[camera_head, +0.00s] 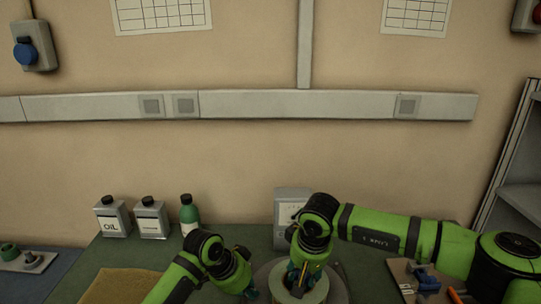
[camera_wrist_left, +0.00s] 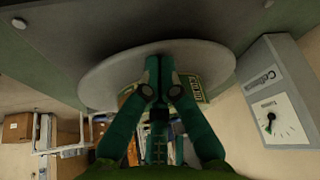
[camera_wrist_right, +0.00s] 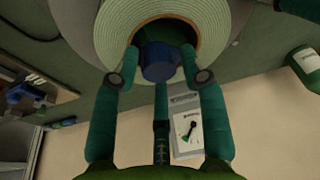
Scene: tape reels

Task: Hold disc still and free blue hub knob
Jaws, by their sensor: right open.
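The grey disc (camera_wrist_left: 105,80) fills the upper middle of the left wrist view. My left gripper (camera_wrist_left: 160,62) has its fingertips close together at the disc and looks shut on it; the exact contact is hidden. The blue hub knob (camera_wrist_right: 158,64) sits at the dark centre of a reel wound with pale green tape (camera_wrist_right: 112,30). My right gripper (camera_wrist_right: 161,58) is open, with one finger on each side of the knob. In the head view the left gripper (camera_head: 251,293) is left of the right gripper (camera_head: 299,278), which hides the knob.
A grey dial box (camera_head: 288,203) stands behind the reel. Two oil cans (camera_head: 113,220) and a green bottle (camera_head: 188,214) stand at the back left. A brown mat (camera_head: 125,284) lies front left. A board with tools (camera_head: 405,275) lies right, under my right arm.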

